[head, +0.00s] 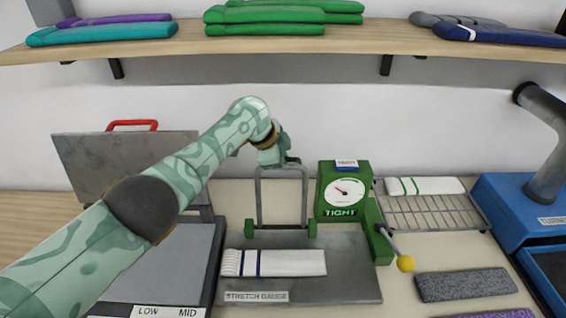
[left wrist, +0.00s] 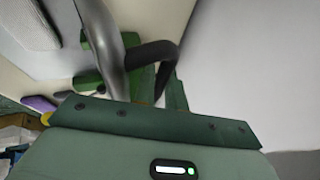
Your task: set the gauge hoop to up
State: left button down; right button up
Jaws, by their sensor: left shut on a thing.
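The gauge hoop (head: 259,200) is a grey metal frame on two green pivots on the stretch gauge (head: 350,285). It stands upright at the back of the grey plate. My left gripper (head: 283,163) is at the hoop's top bar and shut on it. In the left wrist view the gripper (left wrist: 155,95) has its dark fingers around the grey hoop bar (left wrist: 110,45). A white sock with blue stripes (head: 280,263) lies flat on the plate. The green dial box (head: 328,172) reads TIGHT and has a lever with a yellow knob (head: 405,263). My right gripper is not in view.
A wire rack (head: 425,212) with a green-striped white sock (head: 425,186) stands at right, beside a blue machine (head: 520,215). A grey press with a red handle (head: 132,124) stands open at left. A shelf (head: 300,42) with folded knits runs above.

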pick_arm(q)
jog(key=shift+a, duration=0.1)
jog(key=c, duration=1.7)
grip_release()
jog(key=shift+w+f, duration=0.1)
jog(key=shift+c, duration=0.2)
jog(key=shift+w+f, duration=0.1)
jog(key=shift+w, duration=0.1)
jog(key=shift+s+r, duration=0.15)
jog(key=shift+r, duration=0.15)
jog(key=p+v, duration=0.9)
jog(key=v, duration=0.6)
jog(key=shift+a+r, duration=0.2)
jog(key=shift+r, duration=0.1)
jog(key=shift+f, duration=0.1)
